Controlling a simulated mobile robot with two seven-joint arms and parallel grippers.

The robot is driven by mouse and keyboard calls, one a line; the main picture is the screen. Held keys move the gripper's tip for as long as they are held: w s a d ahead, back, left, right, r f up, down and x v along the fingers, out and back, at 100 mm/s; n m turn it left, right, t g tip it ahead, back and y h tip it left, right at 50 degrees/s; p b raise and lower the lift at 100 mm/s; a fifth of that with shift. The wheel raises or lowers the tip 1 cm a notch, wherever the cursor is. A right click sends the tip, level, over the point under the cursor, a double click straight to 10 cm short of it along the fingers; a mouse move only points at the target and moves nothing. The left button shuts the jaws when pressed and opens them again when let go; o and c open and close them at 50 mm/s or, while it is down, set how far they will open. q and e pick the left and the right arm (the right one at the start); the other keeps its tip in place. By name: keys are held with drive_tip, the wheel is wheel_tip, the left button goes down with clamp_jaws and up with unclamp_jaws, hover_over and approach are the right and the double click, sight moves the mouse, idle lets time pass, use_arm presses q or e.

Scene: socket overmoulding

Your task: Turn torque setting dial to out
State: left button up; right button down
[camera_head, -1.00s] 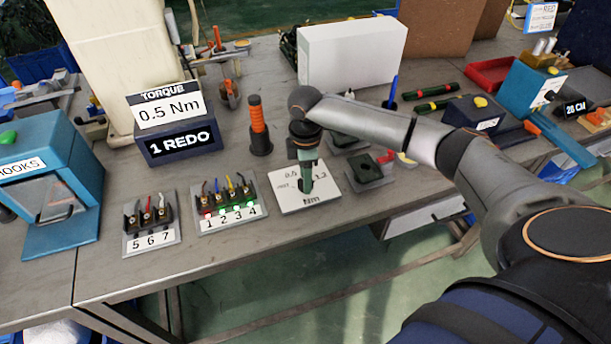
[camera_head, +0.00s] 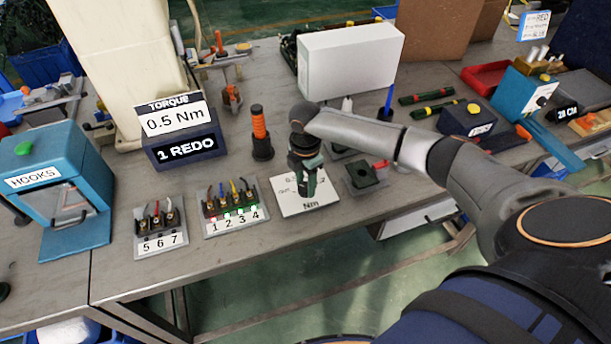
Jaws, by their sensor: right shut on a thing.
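The torque setting dial is a white square plate (camera_head: 293,206) lettered "Nm" along its front edge, lying on the bench. My right gripper (camera_head: 307,188) points down over the plate and is shut on the dial's knob, which the fingers mostly hide. Parts of the scale show at the plate's back edge, but the pointer and the "out" mark cannot be made out. The torque display (camera_head: 175,121) behind it reads "0.5 Nm" and "1 REDO". My left gripper is not in view.
Left of the plate stand terminal blocks marked 1 to 4 (camera_head: 238,222) and 5 to 7 (camera_head: 160,246). An orange-handled screwdriver (camera_head: 259,130) stands upright behind. A white box (camera_head: 350,60) is at the back.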

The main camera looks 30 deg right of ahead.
sight(305, 187)
drive_tip(key=shift+a+n+p, duration=0.1)
drive_tip(key=shift+n+p, duration=0.55)
drive_tip(key=shift+n, duration=1.05)
drive_tip(key=shift+c, duration=1.9)
unclamp_jaws()
wheel_tip(305, 187, up, 12)
drive_tip(key=shift+r, duration=0.25)
